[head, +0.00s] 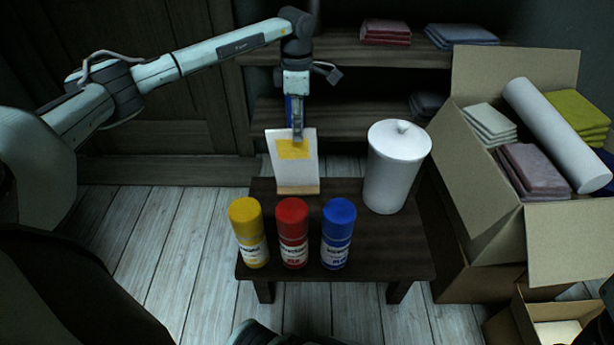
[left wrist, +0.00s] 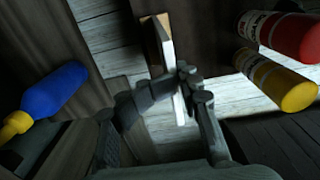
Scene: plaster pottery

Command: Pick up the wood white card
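The white card (head: 307,168) with a yellow patch and a wooden foot (head: 298,190) stands upright, slightly tilted, at the back left edge of the small dark table (head: 390,250). My left gripper (head: 298,135) is over its top edge from above. In the left wrist view the card (left wrist: 166,48) shows nearly edge-on, foot away from me. My left fingers (left wrist: 180,84) lie on both sides of it and appear shut on it. Whether the foot still touches the table is hard to tell. My right gripper is not identifiable.
Yellow (head: 248,232), red (head: 292,232) and blue (head: 338,233) bottles stand in a row at the table's front. A white lidded jar (head: 393,175) stands right of the card. An open cardboard box (head: 485,185) is at the right; shelves (head: 350,50) stand behind.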

